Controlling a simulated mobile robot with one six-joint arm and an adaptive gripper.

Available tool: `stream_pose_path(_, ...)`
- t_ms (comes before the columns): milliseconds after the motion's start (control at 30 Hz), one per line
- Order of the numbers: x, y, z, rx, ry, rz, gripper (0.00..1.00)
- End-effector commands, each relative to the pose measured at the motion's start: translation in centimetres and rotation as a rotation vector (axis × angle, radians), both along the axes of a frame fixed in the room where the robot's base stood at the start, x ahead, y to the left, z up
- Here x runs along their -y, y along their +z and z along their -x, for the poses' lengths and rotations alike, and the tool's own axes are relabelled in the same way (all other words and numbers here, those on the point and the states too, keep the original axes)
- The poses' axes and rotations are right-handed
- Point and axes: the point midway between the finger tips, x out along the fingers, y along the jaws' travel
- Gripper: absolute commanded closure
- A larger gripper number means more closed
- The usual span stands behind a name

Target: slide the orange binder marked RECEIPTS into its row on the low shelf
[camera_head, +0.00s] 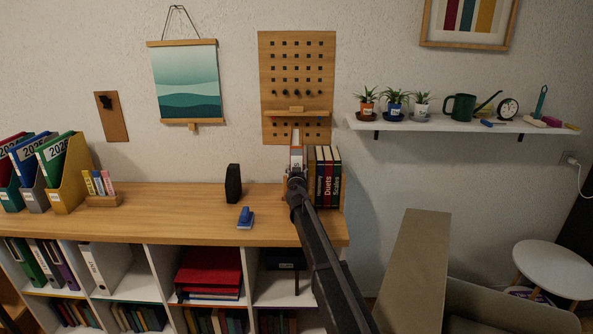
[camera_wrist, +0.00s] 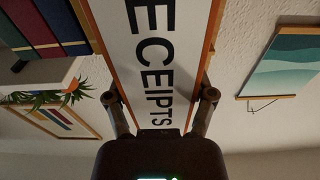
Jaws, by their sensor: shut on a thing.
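The orange binder marked RECEIPTS (camera_wrist: 155,45) fills the middle of the wrist view, its white label framed in orange. My gripper (camera_wrist: 159,97) is shut on it, one finger on each side edge. In the head view the binder (camera_head: 296,152) is a narrow white and orange strip, upright above my gripper (camera_head: 296,176), over the right end of the wooden top and left of the dark books. My arm hides part of it. The low shelf (camera_head: 143,255) is a white unit below that top. A white binder (camera_head: 93,268) and green and purple binders (camera_head: 66,264) stand in its left compartments.
Dark books (camera_head: 325,178) stand close beside the held binder. A black block (camera_head: 233,183) and a blue stapler-like item (camera_head: 245,217) sit on the wooden top (camera_head: 170,212). Red boxes (camera_head: 210,267) fill a middle compartment. Magazine files (camera_head: 68,180) stand at left.

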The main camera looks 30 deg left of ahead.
Motion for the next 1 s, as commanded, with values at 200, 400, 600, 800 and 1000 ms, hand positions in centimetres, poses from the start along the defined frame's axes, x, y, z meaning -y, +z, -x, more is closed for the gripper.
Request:
stream_pose_path(200,0.02,0.03,-0.01,0.000,-0.001,0.001,0.90)
stream_pose_path(400,0.02,-0.07,0.00,0.000,-0.001,0.001,0.90)
stream_pose_path(600,0.02,-0.33,0.00,0.000,-0.001,0.001,0.90)
stream_pose_path(800,0.03,-0.56,0.01,0.000,-0.001,0.001,0.90)
stream_pose_path(1000,0.02,-0.61,0.00,0.000,0.000,0.001,0.90)
